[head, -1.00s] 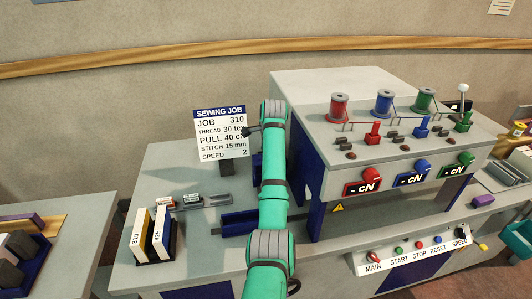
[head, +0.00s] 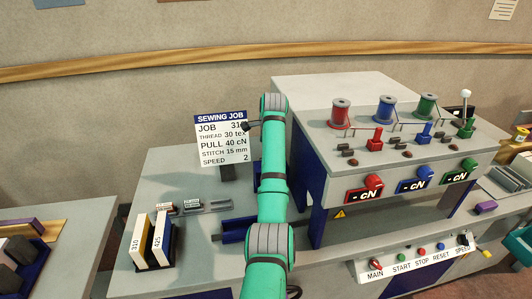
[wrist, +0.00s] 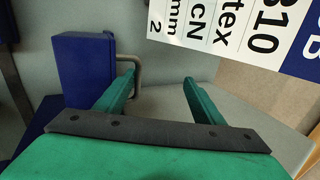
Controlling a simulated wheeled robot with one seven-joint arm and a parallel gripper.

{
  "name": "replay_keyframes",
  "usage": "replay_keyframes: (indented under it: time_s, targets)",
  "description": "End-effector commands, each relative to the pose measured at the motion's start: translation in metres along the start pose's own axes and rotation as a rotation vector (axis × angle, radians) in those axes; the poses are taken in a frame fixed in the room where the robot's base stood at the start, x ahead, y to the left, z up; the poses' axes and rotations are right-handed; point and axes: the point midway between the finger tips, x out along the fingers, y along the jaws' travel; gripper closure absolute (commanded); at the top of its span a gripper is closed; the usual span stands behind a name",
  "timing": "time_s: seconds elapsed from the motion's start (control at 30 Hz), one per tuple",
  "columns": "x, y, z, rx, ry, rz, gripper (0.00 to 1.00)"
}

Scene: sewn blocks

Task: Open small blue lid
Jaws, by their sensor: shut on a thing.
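A small dark blue lid or box front (wrist: 85,72) is at the left of the wrist view, with a thin grey loop handle (wrist: 136,62) on its right side. My gripper (wrist: 160,77) is close to it, its left green fingertip at the handle. The fingertips look spread apart, and what lies between them is hard to make out. In the head view a bit of dark blue (head: 256,170) shows behind my green arm, which hides the gripper.
The sewing job board (head: 220,138) stands just behind my arm. The grey machine (head: 330,95) with spools and switches is close on the right.

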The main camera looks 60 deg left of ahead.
Motion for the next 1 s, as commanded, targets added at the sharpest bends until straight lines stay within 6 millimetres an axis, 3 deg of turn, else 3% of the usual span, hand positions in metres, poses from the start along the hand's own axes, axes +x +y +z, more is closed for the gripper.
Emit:
replay_keyframes:
  time_s: [0.03,0.1,0.13,0.17,0.2,1.0]
  targets:
    - [-0.016,-0.015,0.001,-0.004,0.004,-0.036,0.54]
    - [-0.019,-0.018,0.000,-0.004,0.005,-0.036,0.56]
    - [-0.021,-0.019,0.000,-0.004,0.005,-0.036,0.63]
    - [-0.022,-0.020,0.000,-0.004,0.005,-0.035,0.84]
    - [-0.024,-0.021,-0.001,-0.003,0.006,-0.033,0.85]
    - [-0.056,-0.044,-0.002,0.000,0.006,-0.018,0.85]
